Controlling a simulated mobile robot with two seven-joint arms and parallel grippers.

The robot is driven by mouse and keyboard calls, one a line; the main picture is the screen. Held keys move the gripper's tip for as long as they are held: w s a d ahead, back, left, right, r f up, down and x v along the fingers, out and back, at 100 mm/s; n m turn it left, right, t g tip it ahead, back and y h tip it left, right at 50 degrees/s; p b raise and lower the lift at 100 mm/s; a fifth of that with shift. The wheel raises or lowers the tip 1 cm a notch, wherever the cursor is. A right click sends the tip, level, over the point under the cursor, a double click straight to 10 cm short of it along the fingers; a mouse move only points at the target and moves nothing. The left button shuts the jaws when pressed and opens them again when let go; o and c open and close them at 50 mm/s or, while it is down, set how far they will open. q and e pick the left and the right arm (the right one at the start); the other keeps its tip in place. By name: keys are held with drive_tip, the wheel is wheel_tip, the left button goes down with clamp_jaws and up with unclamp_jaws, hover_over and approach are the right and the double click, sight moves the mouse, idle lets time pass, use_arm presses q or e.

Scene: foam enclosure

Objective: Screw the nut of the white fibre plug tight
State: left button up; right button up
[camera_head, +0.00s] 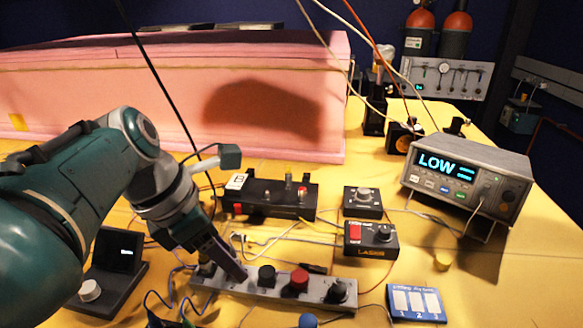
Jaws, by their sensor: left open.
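I cannot make out the white fibre plug or its nut with certainty. White fibres (372,50) come down from the top towards small black mounts (402,136) at the back right. Thin white leads (285,236) also lie on the yellow table behind a grey strip (250,288) with black and red knobs. My left gripper (222,268) is open and points down at the left end of this strip. Its dark finger hides part of that end, and I cannot tell whether it touches. My right gripper is not in view.
A meter reading "LOW" (467,178) stands at the right. Black boxes with knobs (362,202) and (371,240) and a long black unit (275,196) stand mid-table. A pink foam wall (250,95) closes the back left. The front right is mostly clear beyond a blue card (416,302).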

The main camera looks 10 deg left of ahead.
use_arm(q)
clamp_jaws()
idle(0.4)
